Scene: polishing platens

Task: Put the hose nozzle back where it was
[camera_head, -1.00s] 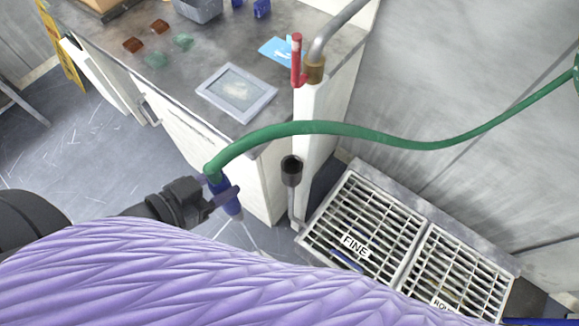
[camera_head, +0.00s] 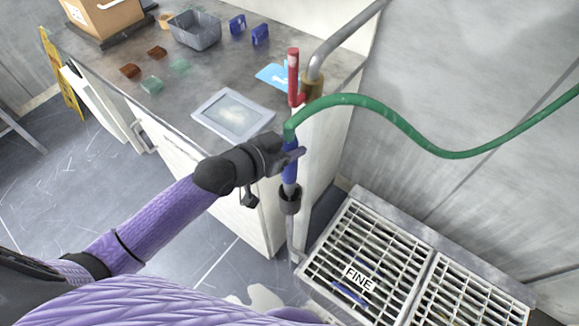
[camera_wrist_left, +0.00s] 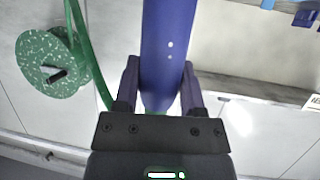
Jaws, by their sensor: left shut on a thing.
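The hose nozzle (camera_head: 290,172) is blue and hangs nearly upright, tip down, on the end of the green hose (camera_head: 400,122). My left gripper (camera_head: 291,155) is shut on the nozzle, which also shows between its fingers in the left wrist view (camera_wrist_left: 168,45). A dark cup-shaped holder (camera_head: 290,203) on a grey post stands by the cabinet corner. The nozzle's lower end meets the holder's mouth in the head view; I cannot tell how far it is inside. My right gripper is not in view.
A red-handled tap (camera_head: 294,75) with a grey pipe stands just behind the hose. Grates, one labelled FINE (camera_head: 350,260), lie at the lower right. The counter holds a framed panel (camera_head: 233,113) and a grey bin (camera_head: 196,30). A green reel (camera_wrist_left: 48,62) shows in the wrist view.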

